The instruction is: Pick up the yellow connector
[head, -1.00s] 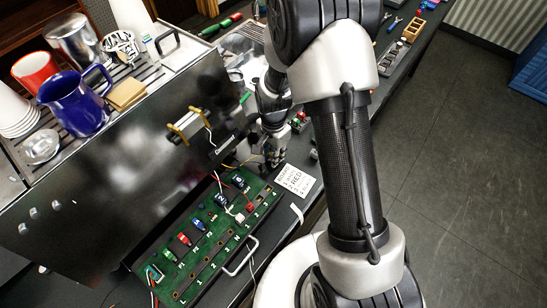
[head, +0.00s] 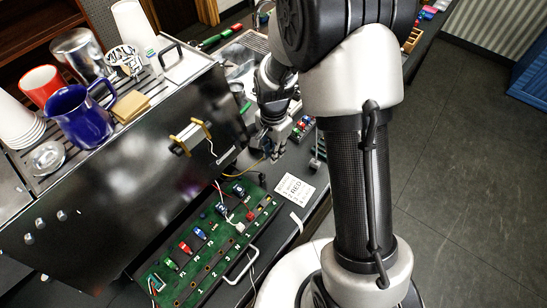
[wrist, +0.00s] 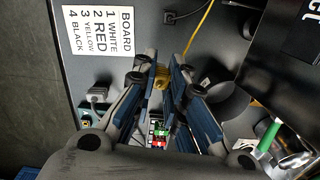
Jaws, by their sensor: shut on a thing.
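The yellow connector (wrist: 161,76) is between the fingertips of my gripper (wrist: 163,80) in the wrist view, and the gripper is shut on it. Its yellow cable (wrist: 204,30) runs up and away from the fingers. The fingers hide part of the connector. In the head view my gripper (head: 274,150) is over the dark counter, between the brewer's front and the card. The yellow cable (head: 245,172) runs left from it there. The connector itself is too small to make out in that view.
A printed card (head: 295,188) lies beside the green circuit board (head: 190,292), which has a metal handle (head: 241,266). A black connector (wrist: 169,17) lies on the counter. Small coloured parts (head: 302,127) sit behind my gripper. The brewer (head: 110,200) stands at left.

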